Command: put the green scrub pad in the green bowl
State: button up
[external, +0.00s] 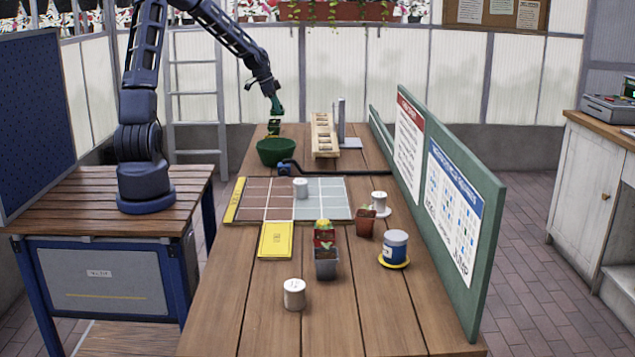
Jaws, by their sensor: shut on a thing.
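The green bowl (277,152) stands on the far part of the wooden table, near its left edge. My gripper (274,122) points down just above the bowl. It is shut on the green scrub pad (273,129), a small dark green piece at the fingertips, held over the bowl's rim or opening. The pad is small and partly hidden by the fingers. I cannot tell whether it touches the bowl.
A wooden rack (324,136) stands right of the bowl. A dark hose-like item (310,177) lies in front of it. Nearer are a gridded mat (290,198), a yellow booklet (275,240), pots and white cups. A green board (440,200) lines the right edge.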

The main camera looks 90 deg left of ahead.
jog(key=shift+s+a, duration=0.25)
jog(key=shift+s, duration=0.15)
jog(key=shift+s+a+f, duration=0.1)
jog(key=shift+s+f, duration=0.05)
jog(key=shift+f, duration=0.1)
notch_tip(320, 180, down, 20)
jog(key=shift+r, duration=0.2)
jog(key=shift+f, duration=0.1)
jog(key=o, duration=1)
jog(key=v, duration=1.2)
